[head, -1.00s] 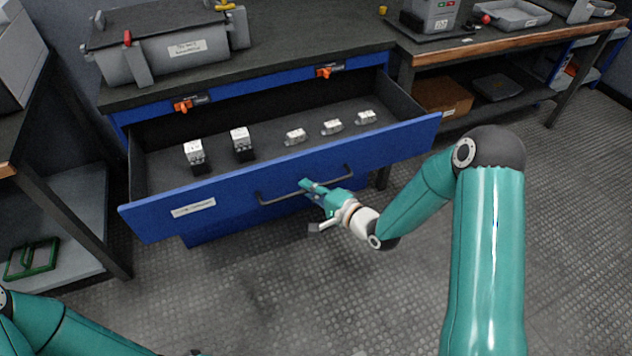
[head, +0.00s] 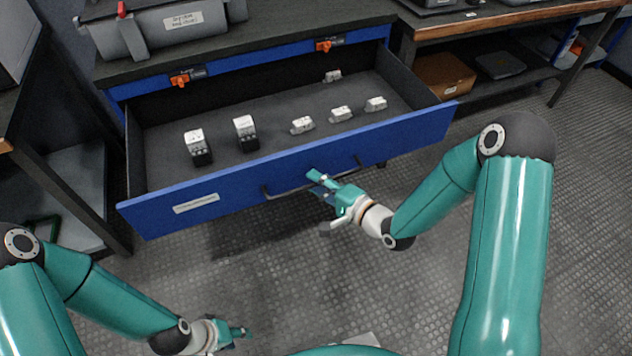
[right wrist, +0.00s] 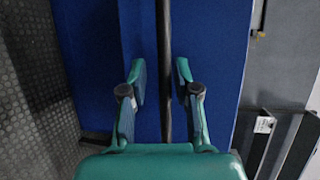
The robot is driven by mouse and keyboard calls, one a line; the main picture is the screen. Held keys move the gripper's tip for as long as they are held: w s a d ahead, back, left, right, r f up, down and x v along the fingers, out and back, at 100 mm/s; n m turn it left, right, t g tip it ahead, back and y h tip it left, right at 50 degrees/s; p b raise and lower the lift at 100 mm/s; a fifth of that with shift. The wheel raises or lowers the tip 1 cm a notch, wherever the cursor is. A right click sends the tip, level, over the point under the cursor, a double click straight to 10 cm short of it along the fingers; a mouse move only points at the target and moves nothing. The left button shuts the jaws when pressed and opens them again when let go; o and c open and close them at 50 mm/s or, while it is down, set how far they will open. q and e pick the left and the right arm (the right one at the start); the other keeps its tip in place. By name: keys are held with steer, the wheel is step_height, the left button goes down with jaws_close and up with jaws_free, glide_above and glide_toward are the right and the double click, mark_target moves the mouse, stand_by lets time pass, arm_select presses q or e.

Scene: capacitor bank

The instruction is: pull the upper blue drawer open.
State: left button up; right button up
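The upper blue drawer (head: 240,187) stands pulled well out of the blue cabinet, its dark interior exposed. Its dark bar handle (head: 274,195) runs across the front. My right gripper (head: 319,184) is at the middle of the handle. In the right wrist view its two fingers (right wrist: 161,82) stand on either side of the handle bar (right wrist: 165,40), with a visible gap on both sides, so it is open around the bar. My left gripper (head: 238,334) is low over the floor, away from the drawer; its fingers are too small to judge.
Several small white parts (head: 302,125) and two taller white-and-black blocks (head: 197,146) stand in the drawer. Orange latches (head: 181,79) sit on the cabinet edge above it. A dark shelf unit (head: 75,170) is at the left, a wooden bench (head: 510,28) at the right.

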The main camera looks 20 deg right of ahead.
steer(key=shift+r, duration=0.15)
steer(key=shift+d, duration=0.1)
steer(key=shift+s+d, duration=0.15)
steer(key=shift+s, duration=0.1)
steer(key=v, duration=0.6)
steer(key=shift+s, duration=0.4)
steer(key=shift+d, duration=0.15)
